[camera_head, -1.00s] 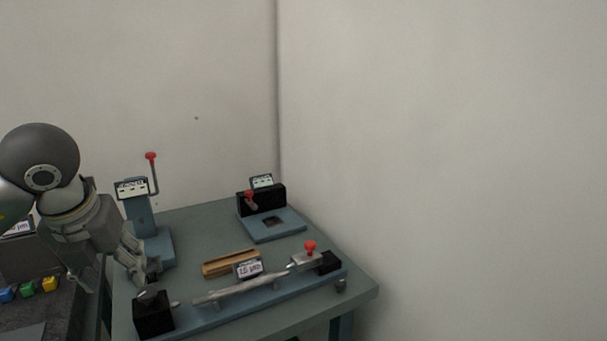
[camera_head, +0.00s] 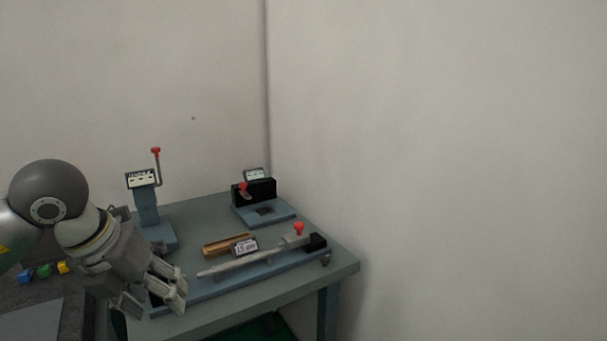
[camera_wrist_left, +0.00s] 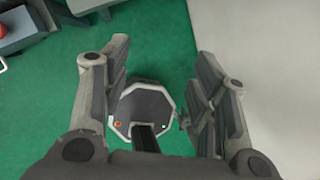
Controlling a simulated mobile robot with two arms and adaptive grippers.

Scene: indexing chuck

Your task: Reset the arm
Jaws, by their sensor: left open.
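My left gripper (camera_head: 152,298) is at the lower left in the head view, at the front left of the bench (camera_head: 205,318). Its fingers are spread and hold nothing. My right gripper is in neither view. The long blue fixture (camera_head: 235,278) on the bench carries a grey bar and a red knob (camera_head: 299,228). My gripper hides its left end. I cannot tell whether the gripper touches it.
A blue stand with a red-tipped lever (camera_head: 157,168) is at the back left. A black fixture with a red knob (camera_head: 258,192) is at the back right. A wooden block (camera_head: 224,245) lies mid-bench. Coloured blocks (camera_head: 44,270) sit at left. A wall closes the right.

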